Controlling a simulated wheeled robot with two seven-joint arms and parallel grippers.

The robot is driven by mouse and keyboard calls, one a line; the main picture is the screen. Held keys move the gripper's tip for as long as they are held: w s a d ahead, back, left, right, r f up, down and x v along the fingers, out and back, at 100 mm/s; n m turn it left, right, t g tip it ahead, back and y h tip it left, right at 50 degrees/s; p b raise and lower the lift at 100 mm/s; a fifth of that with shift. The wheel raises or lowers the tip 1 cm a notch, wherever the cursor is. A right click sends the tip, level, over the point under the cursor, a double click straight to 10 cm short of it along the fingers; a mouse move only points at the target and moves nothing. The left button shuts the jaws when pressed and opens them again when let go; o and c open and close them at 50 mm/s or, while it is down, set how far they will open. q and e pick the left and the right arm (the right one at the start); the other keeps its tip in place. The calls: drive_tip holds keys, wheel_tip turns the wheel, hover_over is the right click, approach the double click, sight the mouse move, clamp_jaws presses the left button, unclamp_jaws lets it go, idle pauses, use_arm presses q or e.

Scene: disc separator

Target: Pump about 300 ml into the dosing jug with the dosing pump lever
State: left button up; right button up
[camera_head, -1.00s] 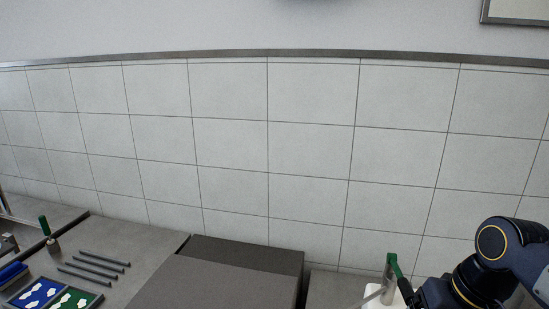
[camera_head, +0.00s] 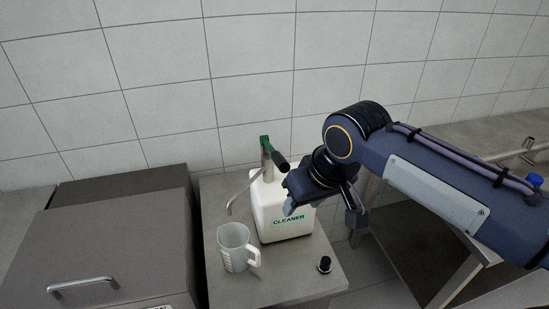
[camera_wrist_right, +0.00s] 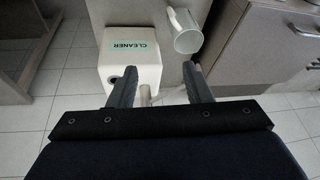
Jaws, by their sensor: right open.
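The white cleaner container (camera_head: 270,205) stands on a grey stand, and its label shows in the right wrist view (camera_wrist_right: 130,47). The dosing pump on it has a green head (camera_head: 265,145), a lever with a black grip (camera_head: 281,161) and a curved metal spout (camera_head: 240,192). The clear dosing jug (camera_head: 233,245) stands upright left of the container, near the spout; its fill level cannot be told. My right gripper (camera_head: 291,201) is open, close to the container and lever. In the wrist view, a pale rod (camera_wrist_right: 145,95) shows between its fingers. My left gripper is out of view.
A grey cabinet with a handle (camera_head: 82,284) stands at the left. A metal table (camera_head: 440,255) is at the right, and a tiled wall (camera_head: 250,70) closes the back.

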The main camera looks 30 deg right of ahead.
sight(280, 158)
drive_tip(key=w+r+m+h+b, duration=0.15)
drive_tip(key=w+r+h, duration=0.25)
drive_tip(key=w+r, duration=0.5)
drive_tip(key=shift+n, duration=0.25)
drive_tip(key=x, duration=0.7)
drive_tip(key=w+x, duration=0.1)
drive_tip(key=x, duration=0.2)
drive_tip(key=shift+a, duration=0.1)
drive_tip(key=shift+c, duration=0.5)
clamp_jaws()
